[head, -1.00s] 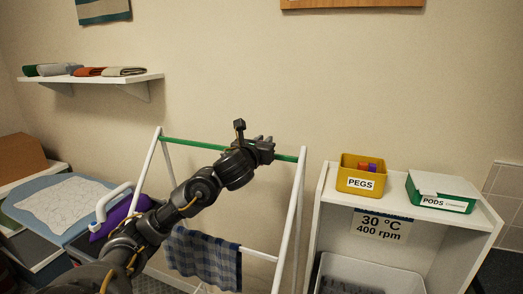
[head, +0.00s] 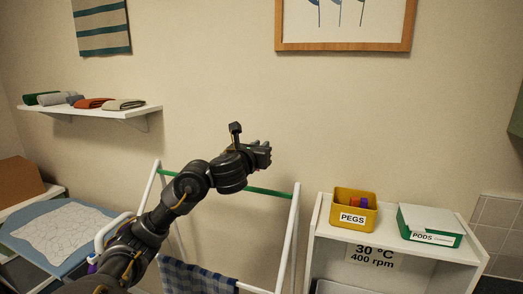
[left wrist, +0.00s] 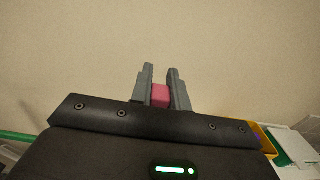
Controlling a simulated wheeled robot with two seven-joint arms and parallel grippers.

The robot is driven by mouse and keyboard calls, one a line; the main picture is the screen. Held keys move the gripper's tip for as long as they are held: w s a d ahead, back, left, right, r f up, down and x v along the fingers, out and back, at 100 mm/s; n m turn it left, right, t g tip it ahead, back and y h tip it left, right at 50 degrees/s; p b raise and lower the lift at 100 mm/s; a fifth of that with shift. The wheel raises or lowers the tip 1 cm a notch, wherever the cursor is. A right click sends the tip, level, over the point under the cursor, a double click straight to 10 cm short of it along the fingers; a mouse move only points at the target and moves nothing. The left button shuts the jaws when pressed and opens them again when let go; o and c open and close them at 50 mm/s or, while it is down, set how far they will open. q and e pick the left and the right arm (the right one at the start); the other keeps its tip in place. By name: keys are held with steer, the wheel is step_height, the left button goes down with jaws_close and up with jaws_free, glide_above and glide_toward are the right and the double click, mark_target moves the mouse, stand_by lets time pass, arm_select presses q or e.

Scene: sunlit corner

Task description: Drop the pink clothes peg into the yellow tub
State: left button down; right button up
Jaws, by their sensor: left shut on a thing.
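My left gripper (head: 264,154) is raised above the green rail of the drying rack, to the left of the yellow tub. In the left wrist view its two grey fingers (left wrist: 161,76) are shut on the pink clothes peg (left wrist: 160,95). The peg cannot be made out in the head view. The yellow tub (head: 352,219), labelled PEGS, stands on the white shelf unit with red and purple pegs inside. Part of the tub also shows at the lower right of the left wrist view (left wrist: 264,143). My right gripper is not in view.
A green and white PODS box (head: 430,226) stands right of the tub on the white shelf unit (head: 393,243). The drying rack (head: 293,235) with a checked cloth (head: 190,277) is below my left arm. Wall space above the tub is clear.

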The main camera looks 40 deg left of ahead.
arm_select(q)
steer(key=s+d+f+m+h+b, duration=0.1)
steer(key=s+d+f+m+h, duration=0.1)
steer(key=d+f+m+h, duration=0.5)
steer(key=s+d+f+m+h+b, duration=0.15)
steer(key=d+f+h, duration=0.3)
steer(key=d, duration=0.75)
steer(key=s+d+f+h, duration=0.1)
steer(key=s+d+f, duration=0.1)
steer(key=s+f, duration=0.4)
steer(key=s+d+f+m+g+h, duration=0.1)
steer(key=s+f, duration=0.5)
steer(key=f, duration=0.6)
steer(key=shift+s+d+f+h+b, duration=0.2)
steer(key=shift+s+d+h+b, duration=0.25)
steer(key=shift+d, duration=0.6)
